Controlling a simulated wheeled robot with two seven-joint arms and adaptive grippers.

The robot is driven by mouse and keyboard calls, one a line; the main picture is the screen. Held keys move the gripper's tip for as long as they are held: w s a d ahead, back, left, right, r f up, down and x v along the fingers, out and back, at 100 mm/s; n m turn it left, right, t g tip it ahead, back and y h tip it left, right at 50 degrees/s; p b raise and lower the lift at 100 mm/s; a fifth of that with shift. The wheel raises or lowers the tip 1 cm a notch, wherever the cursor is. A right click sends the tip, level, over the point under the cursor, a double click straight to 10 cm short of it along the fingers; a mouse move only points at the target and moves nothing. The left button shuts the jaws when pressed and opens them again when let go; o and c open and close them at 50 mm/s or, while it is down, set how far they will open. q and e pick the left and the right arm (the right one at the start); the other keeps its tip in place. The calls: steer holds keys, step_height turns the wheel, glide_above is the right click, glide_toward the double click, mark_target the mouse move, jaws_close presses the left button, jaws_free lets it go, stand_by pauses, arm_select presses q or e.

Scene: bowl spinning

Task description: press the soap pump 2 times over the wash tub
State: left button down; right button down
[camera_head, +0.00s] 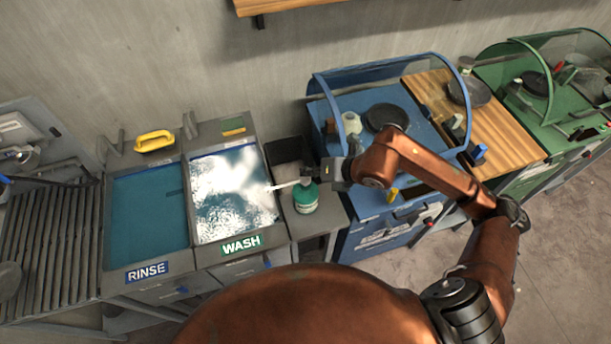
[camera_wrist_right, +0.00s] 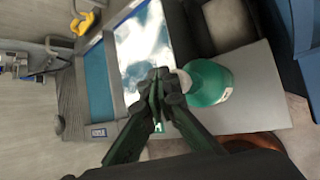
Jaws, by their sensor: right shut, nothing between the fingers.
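The soap bottle (camera_head: 306,197) is green with a white label and stands on the grey ledge just right of the wash tub (camera_head: 190,175). Its white pump spout (camera_head: 284,185) points left over the tub's edge. The tub holds water with white foam and has a "WASH" label. My right gripper (camera_head: 318,172) is shut and empty, at the top of the pump; whether it touches is hard to tell. In the right wrist view the shut fingertips (camera_wrist_right: 160,78) are beside the green bottle (camera_wrist_right: 208,82), overlapping the pump. My left gripper is not in view.
The rinse tub (camera_head: 148,215) with blue water is left of the wash tub, with a yellow-handled brush (camera_head: 154,141) behind it. A dark bin (camera_head: 290,152) is behind the bottle. A blue station (camera_head: 385,215) is close on the right.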

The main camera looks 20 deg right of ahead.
steer(key=shift+r, duration=0.25)
steer(key=shift+r+p, duration=1.45)
steer(key=shift+r, duration=1.05)
steer(key=shift+f, duration=0.1)
